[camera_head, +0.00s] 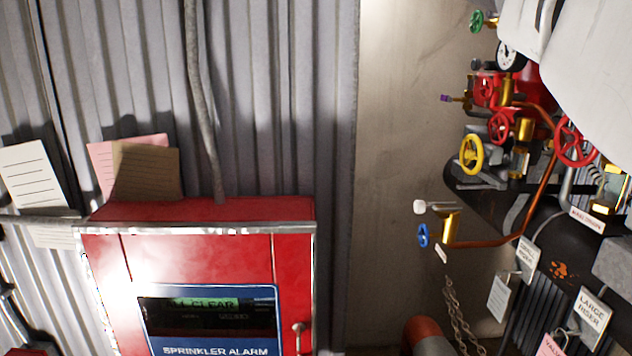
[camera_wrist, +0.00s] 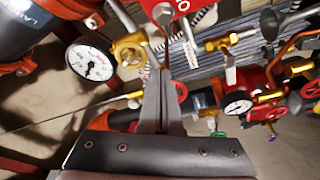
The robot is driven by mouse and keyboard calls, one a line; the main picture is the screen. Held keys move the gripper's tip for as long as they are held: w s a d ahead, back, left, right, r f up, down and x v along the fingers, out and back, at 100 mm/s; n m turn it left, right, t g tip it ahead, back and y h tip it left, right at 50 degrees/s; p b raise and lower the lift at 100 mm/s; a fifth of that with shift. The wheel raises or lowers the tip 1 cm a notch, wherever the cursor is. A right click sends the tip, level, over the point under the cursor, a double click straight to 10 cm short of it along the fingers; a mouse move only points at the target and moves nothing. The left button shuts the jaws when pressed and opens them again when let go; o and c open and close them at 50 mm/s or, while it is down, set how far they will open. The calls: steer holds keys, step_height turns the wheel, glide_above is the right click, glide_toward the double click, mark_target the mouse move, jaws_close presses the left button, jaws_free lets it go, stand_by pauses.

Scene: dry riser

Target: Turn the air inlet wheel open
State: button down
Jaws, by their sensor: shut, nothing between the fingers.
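No label in view marks which handwheel is the air inlet wheel, so I cannot tell it apart. In the head view there is a yellow wheel (camera_head: 471,154), a blue wheel (camera_head: 423,235), a green wheel (camera_head: 477,21) and several red wheels, one of them larger (camera_head: 574,141). In the wrist view my gripper (camera_wrist: 162,78) is shut and empty. Contact with either cannot be judged. My gripper does not show in the head view.
A red sprinkler alarm cabinet (camera_head: 200,260) stands at the lower left of the head view, by a corrugated wall (camera_head: 285,100). Dark riser pipes, a copper pipe (camera_head: 540,205), hanging tags (camera_head: 589,318) and a chain (camera_head: 462,315) crowd the right. Gauges (camera_wrist: 90,62) flank my fingers.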

steer(key=shift+s, duration=0.3)
steer(key=a, duration=0.6)
steer(key=shift+p, duration=0.3)
steer(key=w+d+f+p, duration=0.1)
steer(key=w+d+f, duration=0.1)
steer(key=d, duration=0.4)
steer(key=shift+f+p, duration=0.35)
steer(key=shift+f, duration=0.15)
steer(key=shift+w+r, duration=0.1)
steer(key=shift+r, duration=0.2)
stand_by(0.6)
